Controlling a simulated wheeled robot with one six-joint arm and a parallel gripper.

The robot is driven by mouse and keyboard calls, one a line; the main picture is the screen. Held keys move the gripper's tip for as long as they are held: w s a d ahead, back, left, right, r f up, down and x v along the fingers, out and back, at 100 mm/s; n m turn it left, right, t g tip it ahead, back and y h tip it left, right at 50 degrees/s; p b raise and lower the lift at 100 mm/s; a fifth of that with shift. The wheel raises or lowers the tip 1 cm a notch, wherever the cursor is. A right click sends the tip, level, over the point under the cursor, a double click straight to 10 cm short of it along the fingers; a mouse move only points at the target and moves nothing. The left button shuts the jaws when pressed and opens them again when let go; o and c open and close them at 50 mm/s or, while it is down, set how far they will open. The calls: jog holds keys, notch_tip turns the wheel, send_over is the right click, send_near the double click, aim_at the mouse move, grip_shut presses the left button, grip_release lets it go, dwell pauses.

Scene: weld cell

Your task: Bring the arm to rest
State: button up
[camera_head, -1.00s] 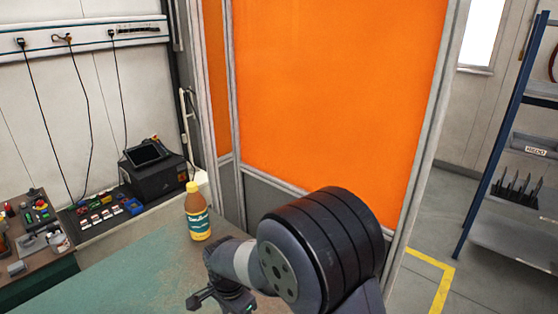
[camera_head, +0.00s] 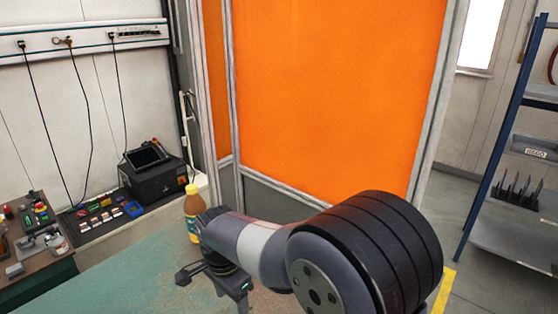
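My arm reaches in from the lower right of the head view. My gripper (camera_head: 212,280) hangs over the green table (camera_head: 110,272), its dark fingers pointing to the left and down. Its fingertips are small and partly hidden, so I cannot tell whether they are apart. I see nothing held in it. A brown bottle with a yellow cap and a teal label (camera_head: 194,208) stands upright on the table just behind my wrist, which overlaps its right side. I cannot tell whether they touch.
A bench (camera_head: 38,262) with controls and small parts is at the left. A black box with a screen (camera_head: 153,177) stands behind the table. An orange curtain panel (camera_head: 330,90) fills the back. A blue-framed shelf (camera_head: 505,235) stands at the right.

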notch_tip(320, 180, down, 9)
jog(key=shift+w+d+r, duration=0.1)
jog(key=shift+d+r, duration=0.05)
jog(key=shift+r+n+p, duration=0.25)
jog(key=shift+n+p, duration=0.15)
jog(key=shift+n, duration=0.4)
jog(key=n+p, duration=0.3)
jog(key=n, duration=0.3)
jog(key=shift+r+n, duration=0.1)
jog(key=shift+n, duration=0.3)
jog(key=n+p, duration=0.3)
jog(key=n, duration=0.1)
jog(key=shift+n, duration=0.3)
jog(key=n+p, duration=0.4)
jog(key=n, duration=0.1)
jog(key=shift+w+r+b, duration=0.1)
jog(key=shift+r+b, duration=0.15)
jog(key=shift+b, duration=0.15)
jog(key=shift+r, duration=0.6)
